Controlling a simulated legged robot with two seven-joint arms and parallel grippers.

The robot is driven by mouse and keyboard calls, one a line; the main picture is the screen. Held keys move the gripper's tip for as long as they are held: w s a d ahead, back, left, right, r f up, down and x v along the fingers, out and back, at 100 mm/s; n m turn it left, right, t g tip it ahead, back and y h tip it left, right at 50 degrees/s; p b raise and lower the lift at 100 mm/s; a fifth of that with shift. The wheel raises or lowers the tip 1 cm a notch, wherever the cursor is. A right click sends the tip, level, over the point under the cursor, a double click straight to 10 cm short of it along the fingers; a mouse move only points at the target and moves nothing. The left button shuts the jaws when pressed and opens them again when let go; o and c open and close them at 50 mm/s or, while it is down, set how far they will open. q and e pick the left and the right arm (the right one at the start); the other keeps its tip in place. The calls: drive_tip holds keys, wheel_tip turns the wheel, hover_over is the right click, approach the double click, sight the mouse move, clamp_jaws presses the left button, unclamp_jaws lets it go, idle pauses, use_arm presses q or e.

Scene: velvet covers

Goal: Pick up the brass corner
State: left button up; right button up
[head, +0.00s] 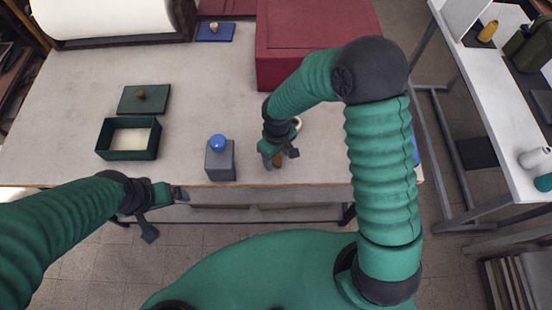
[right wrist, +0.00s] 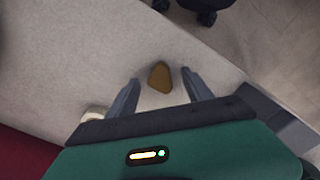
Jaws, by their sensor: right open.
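The brass corner (right wrist: 160,76) is a small brown-gold, roughly triangular piece lying on the pale table top. In the right wrist view it sits between and just beyond the fingertips of my right gripper (right wrist: 158,82), which is open, with a finger on each side. In the head view the right gripper (head: 278,158) points down over the table's front edge, and a bit of the brass corner (head: 277,162) shows by its fingers. My left gripper (head: 160,200) is at the table's front edge on the left, well away from the brass corner; its finger opening is unclear.
A grey block with a blue ball (head: 218,143) stands left of my right gripper. A green open box (head: 107,140) and its lid (head: 155,99) lie further left. A large red box (head: 310,40) stands behind. A pale round thing (right wrist: 94,113) is beside the right gripper.

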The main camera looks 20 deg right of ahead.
drive_tip(key=shift+w+f, duration=0.15)
drive_tip(key=shift+f, duration=0.1)
drive_tip(key=shift+c, duration=0.5)
clamp_jaws()
drive_tip(key=shift+r, duration=0.15)
